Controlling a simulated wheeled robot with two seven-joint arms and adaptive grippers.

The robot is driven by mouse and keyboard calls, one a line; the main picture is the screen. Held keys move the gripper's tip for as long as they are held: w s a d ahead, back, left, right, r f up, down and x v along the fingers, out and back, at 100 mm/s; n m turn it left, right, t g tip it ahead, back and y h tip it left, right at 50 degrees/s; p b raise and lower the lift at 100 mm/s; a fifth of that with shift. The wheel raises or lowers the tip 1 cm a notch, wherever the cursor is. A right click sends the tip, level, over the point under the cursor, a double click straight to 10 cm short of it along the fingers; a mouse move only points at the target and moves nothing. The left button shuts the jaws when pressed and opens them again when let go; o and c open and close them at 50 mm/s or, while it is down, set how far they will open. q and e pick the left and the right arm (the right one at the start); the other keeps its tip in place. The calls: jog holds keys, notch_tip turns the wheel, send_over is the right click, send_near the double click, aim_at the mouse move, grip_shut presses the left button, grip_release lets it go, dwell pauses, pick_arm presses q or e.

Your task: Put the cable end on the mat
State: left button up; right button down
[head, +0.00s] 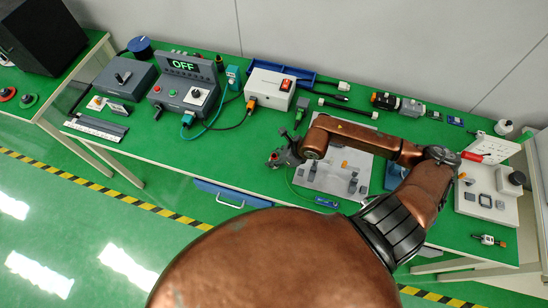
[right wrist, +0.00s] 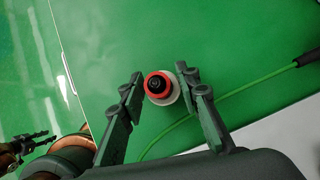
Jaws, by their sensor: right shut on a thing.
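My right gripper (head: 284,157) is over the green worktop near its front edge, just left of a light grey plate (head: 322,175). No separate mat stands out from the green worktop (head: 235,160). Part of my left gripper (right wrist: 28,142) seems to show at the lower left of the right wrist view, too small to read.
A control box with an OFF display (head: 185,85) and a white box with a red switch (head: 269,88) stand at the back left. A blue connector (head: 326,202) lies at the front edge. Modules and a white rack (head: 490,150) fill the right. The worktop left of my gripper is clear.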

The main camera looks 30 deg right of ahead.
jog(key=c, duration=1.4)
grip_release()
jog(key=shift+c, duration=0.2)
jog(key=shift+r, duration=0.1)
jog(key=p+v, duration=0.1)
jog(key=v, duration=1.1)
